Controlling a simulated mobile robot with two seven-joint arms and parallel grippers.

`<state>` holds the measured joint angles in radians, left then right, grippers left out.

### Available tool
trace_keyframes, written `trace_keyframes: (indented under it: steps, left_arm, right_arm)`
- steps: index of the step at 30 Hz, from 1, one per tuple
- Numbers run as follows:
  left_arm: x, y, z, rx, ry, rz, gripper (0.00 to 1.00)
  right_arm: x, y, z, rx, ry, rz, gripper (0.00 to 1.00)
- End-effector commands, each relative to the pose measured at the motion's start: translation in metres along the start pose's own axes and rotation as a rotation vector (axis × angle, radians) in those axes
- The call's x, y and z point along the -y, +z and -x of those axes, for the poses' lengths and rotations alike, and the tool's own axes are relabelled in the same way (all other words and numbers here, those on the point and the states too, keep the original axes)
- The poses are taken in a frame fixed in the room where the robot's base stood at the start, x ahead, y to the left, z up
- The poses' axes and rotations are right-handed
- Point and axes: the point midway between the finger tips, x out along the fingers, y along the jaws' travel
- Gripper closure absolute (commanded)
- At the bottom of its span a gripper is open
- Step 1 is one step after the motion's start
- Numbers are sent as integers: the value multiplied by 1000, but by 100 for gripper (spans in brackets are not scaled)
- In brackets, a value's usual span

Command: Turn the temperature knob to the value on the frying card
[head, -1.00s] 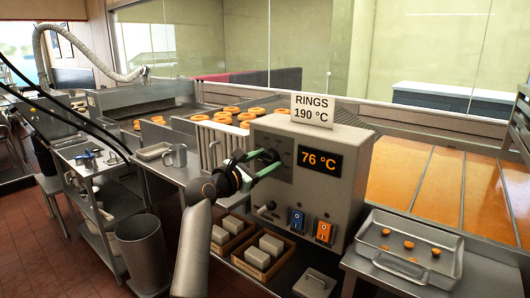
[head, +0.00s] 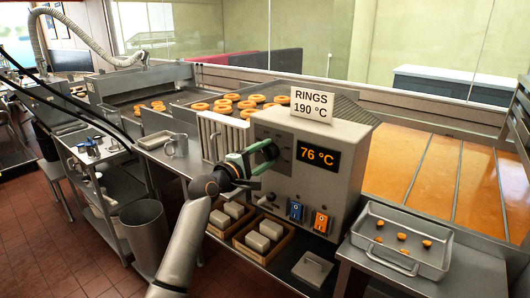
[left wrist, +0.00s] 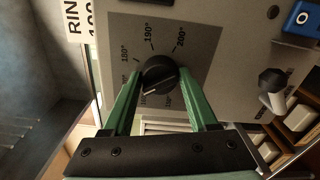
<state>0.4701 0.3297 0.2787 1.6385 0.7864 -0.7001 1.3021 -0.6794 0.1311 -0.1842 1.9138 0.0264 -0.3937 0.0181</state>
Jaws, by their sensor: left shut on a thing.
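The frying card (head: 311,104) stands on top of the grey control box (head: 345,190) and reads RINGS 190 °C. The orange display (head: 319,156) reads 76 °C. The black temperature knob (left wrist: 160,72) sits on a dark dial plate, with 180°, 190° and 200° printed along its upper side in the left wrist view. The white line on the knob points to the lower left, away from 190°. Part of the scale is hidden behind the green fingers. My left gripper (head: 262,154) is shut on the knob, one finger on each side (left wrist: 161,82). My right gripper is not in view.
A small lever (left wrist: 272,82) sticks out beside the dial. Blue (head: 296,211) and orange (head: 321,222) switches are below the display. Wooden crates of pale blocks (head: 264,236) sit under the box. A metal tray (head: 403,268) with several small rings stands at right.

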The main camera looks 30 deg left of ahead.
Motion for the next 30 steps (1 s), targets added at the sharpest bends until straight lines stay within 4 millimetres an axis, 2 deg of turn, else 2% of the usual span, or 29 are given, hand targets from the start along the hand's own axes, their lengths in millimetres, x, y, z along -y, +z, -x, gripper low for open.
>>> trace_keyframes:
  steps: [30]
  left_arm:
    - [0,0,0,0,-1,-969,97]
  right_arm:
    - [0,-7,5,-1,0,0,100]
